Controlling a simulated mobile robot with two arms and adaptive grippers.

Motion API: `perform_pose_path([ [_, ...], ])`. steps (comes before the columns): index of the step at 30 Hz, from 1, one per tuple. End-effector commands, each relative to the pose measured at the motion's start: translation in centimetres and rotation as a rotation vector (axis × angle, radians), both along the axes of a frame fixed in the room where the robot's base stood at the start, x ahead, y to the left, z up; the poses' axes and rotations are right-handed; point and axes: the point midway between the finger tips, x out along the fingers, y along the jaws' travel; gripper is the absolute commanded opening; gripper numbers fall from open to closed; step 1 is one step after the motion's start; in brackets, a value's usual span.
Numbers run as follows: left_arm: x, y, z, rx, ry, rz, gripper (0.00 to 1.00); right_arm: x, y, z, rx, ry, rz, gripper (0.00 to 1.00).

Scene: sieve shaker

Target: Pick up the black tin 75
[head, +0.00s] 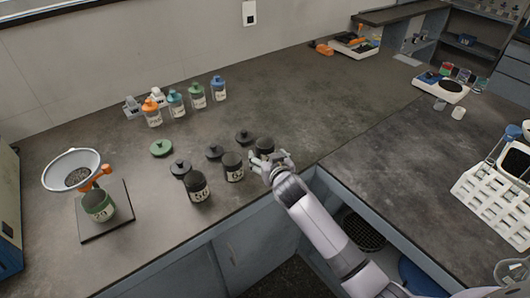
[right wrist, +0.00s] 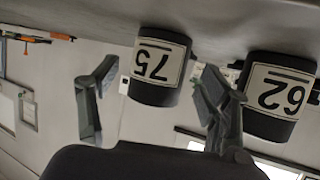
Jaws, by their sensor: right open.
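The black tin 75 (head: 264,146) stands on the dark bench at the right end of a short row of black tins, partly hidden by my right gripper (head: 269,160). In the right wrist view, which is upside down, tin 75 (right wrist: 160,62) shows its white label between the two spread fingers of my right gripper (right wrist: 156,92). The gripper is open and holds nothing. I cannot tell whether a finger touches the tin. My left gripper is not in view.
Black tin 62 (head: 232,167) stands close beside tin 75, also in the wrist view (right wrist: 278,92); another black tin (head: 197,187) stands farther left. Black lids (head: 215,152) lie behind them. A funnel (head: 76,171) sits over a jar (head: 99,206) at left.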

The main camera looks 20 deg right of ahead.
Motion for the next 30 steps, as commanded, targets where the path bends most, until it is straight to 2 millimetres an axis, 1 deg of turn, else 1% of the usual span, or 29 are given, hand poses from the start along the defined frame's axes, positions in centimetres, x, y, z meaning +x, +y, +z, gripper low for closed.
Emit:
perform_pose_path([
  [1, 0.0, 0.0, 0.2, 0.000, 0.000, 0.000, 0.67, 0.8, -0.1, 0.0, -0.002, 0.000, -0.001, 0.71],
  [3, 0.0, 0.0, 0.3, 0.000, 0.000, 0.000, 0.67, 1.7, -0.1, -0.3, -0.002, 0.000, 0.000, 0.71],
  [6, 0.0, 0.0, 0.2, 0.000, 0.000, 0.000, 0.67, 2.8, -0.1, -0.9, -0.001, 0.001, -0.001, 0.71],
  [9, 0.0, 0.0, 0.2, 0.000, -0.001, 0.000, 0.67, 3.4, -0.2, -1.2, 0.000, 0.001, -0.001, 0.71],
  [18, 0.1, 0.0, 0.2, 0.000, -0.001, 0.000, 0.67, 3.7, -0.2, -1.3, -0.001, 0.001, 0.000, 0.71],
  [30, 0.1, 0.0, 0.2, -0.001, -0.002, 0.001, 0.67, 3.7, -0.2, -1.3, 0.000, 0.001, 0.000, 0.44],
])
